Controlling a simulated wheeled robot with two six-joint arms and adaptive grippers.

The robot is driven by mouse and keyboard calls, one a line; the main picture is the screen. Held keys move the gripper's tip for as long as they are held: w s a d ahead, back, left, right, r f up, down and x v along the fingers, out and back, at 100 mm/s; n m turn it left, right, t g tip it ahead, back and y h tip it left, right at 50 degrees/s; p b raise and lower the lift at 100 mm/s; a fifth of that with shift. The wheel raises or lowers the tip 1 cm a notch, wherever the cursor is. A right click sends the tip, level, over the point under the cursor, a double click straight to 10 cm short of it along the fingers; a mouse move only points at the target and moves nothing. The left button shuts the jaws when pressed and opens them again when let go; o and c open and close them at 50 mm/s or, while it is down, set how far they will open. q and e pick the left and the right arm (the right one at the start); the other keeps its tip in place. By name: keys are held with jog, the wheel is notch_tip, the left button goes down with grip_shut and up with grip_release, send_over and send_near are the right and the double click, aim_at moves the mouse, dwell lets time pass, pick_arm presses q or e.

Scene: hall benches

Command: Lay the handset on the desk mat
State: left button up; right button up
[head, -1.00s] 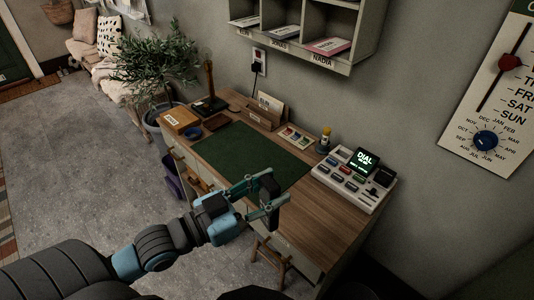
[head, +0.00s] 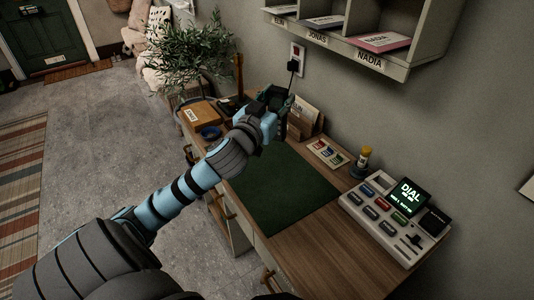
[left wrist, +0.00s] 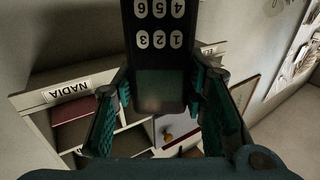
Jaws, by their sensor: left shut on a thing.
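My left gripper (head: 281,102) is over the back left part of the desk, near the letter holder. In the left wrist view its two green-padded fingers (left wrist: 158,88) are on either side of the handset (left wrist: 160,72), a dark slab with white number keys facing the camera. The gripper is shut on it. In the head view the handset is hard to tell apart from the dark fingers. The green desk mat (head: 283,198) lies flat and bare on the desk, in front of the gripper. My right gripper is not in view.
A dial console (head: 394,218) stands on the right of the desk, with a small bottle (head: 361,160) and a card tray (head: 327,153) behind the mat. A wooden box (head: 198,113) and blue dish (head: 210,132) sit at the far left. Wall pigeonholes (head: 385,62) hang above.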

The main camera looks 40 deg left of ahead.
pick_arm(q)
jog(key=a+r+n+g+y+b, duration=0.1)
jog(key=a+r+n+g+y, duration=0.15)
jog(key=a, duration=0.35)
jog(key=w+f+b, duration=0.1)
jog(key=f+b, duration=0.2)
jog(key=f, duration=0.7)
jog(key=w+f+y+b, duration=0.1)
jog(key=w+f+b, duration=0.1)
jog(key=f, duration=0.9)
jog(key=shift+w+a+b, duration=0.2)
jog(key=shift+w+b, duration=0.05)
jog(key=shift+b, duration=0.5)
jog(key=o, duration=1.2)
jog(key=shift+t+y, duration=0.25)
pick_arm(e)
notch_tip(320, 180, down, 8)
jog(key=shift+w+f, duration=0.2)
pick_arm(q)
jog(key=shift+r, duration=0.1)
